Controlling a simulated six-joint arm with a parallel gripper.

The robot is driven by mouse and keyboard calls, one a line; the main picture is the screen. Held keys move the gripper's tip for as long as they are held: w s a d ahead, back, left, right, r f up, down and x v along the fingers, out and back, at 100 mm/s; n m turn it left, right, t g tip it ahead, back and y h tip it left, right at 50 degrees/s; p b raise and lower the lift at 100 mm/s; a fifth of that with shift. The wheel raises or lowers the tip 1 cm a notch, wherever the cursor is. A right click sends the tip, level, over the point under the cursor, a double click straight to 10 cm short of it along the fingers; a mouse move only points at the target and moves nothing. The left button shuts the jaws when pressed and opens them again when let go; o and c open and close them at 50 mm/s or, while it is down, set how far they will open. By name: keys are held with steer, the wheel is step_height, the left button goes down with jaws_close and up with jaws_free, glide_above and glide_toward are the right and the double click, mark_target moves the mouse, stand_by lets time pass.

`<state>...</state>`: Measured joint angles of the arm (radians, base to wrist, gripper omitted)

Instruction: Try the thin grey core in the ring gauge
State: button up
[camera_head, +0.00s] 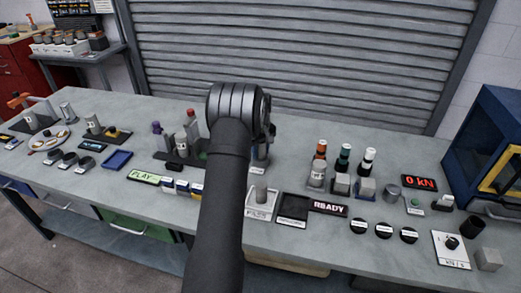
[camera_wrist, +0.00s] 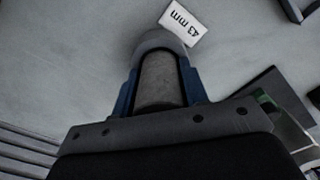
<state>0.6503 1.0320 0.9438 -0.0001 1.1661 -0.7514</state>
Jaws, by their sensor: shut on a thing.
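My gripper (camera_wrist: 159,78) shows in the wrist view with its blue fingers shut on the grey core (camera_wrist: 157,82), one on each side. A light grey ring gauge (camera_wrist: 160,40) lies just beyond the core's far end, with a white "43 mm" label (camera_wrist: 182,20) beside it. The core lines up with the ring in this view; I cannot tell whether its end is inside the ring or above it. In the head view my gripper (camera_head: 267,130) is mostly hidden behind my arm, over the ring gauge (camera_head: 260,155), and the core cannot be made out.
A grey cylinder (camera_head: 262,194) stands on a white labelled plate in front. Right of it are a READY display (camera_head: 328,208), several capped bottles (camera_head: 343,158), black discs (camera_head: 383,231) and a 0 kN display (camera_head: 419,183). A blue cabinet (camera_head: 490,135) stands at the right end.

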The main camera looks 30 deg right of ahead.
steer(key=shift+f, duration=0.2)
steer(key=o, duration=1.2)
step_height(320, 180, up, 17)
steer(key=shift+r, duration=0.2)
step_height(320, 180, down, 18)
steer(key=shift+r, duration=0.25)
stand_by(0.4)
steer(key=shift+r, duration=0.1)
